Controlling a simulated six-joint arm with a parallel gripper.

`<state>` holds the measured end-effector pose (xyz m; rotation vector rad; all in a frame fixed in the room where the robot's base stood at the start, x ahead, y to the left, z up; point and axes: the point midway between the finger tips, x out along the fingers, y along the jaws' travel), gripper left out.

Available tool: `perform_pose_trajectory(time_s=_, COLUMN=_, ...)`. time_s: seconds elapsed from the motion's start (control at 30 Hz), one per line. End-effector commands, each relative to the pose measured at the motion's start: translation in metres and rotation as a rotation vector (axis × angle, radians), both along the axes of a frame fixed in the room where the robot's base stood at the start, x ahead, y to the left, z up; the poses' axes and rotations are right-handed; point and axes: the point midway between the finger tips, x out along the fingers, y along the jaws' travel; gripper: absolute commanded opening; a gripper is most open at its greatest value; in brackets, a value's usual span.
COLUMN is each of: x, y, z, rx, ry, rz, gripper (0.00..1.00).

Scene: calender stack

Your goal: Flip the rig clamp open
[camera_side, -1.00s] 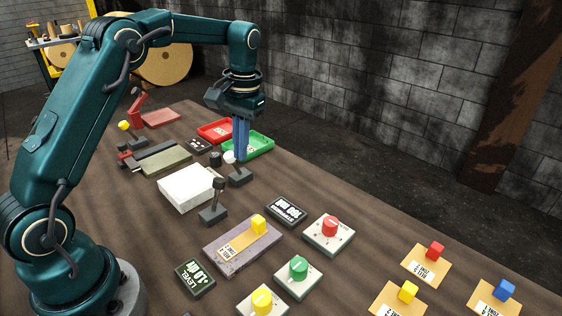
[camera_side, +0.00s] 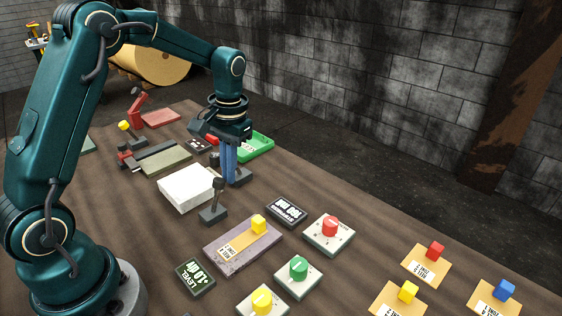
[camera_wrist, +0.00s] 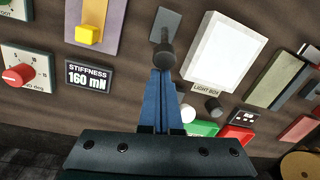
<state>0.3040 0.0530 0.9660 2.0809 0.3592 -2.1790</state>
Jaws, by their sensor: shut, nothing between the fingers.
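No part carries a readable clamp label, so I cannot tell for sure which is the rig clamp. A red upright handle (camera_side: 136,100) beside a red plate stands at the far left in the side view. My gripper (camera_side: 229,180) is shut and empty, its blue fingers pointing down.
A white light box (camera_side: 188,188) lies left of the fingers. A green tray (camera_side: 257,146) is behind. A yellow-knobbed lever (camera_side: 124,126) and a red-ended device (camera_side: 126,156) stand at the left. Dials, displays and coloured blocks fill the front.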

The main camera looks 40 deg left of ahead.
Motion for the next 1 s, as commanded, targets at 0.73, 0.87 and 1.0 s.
perform_pose_trajectory(time_s=0.73, x=-0.006, y=0.0, z=0.004, rx=-0.001, ry=-0.076, rz=0.002, gripper=0.0)
perform_pose_trajectory(time_s=0.87, x=-0.008, y=0.0, z=0.005, rx=0.0, ry=-0.093, rz=0.002, gripper=0.0)
perform_pose_trajectory(time_s=1.0, x=-0.01, y=0.0, z=0.006, rx=0.0, ry=-0.12, rz=0.003, gripper=0.0)
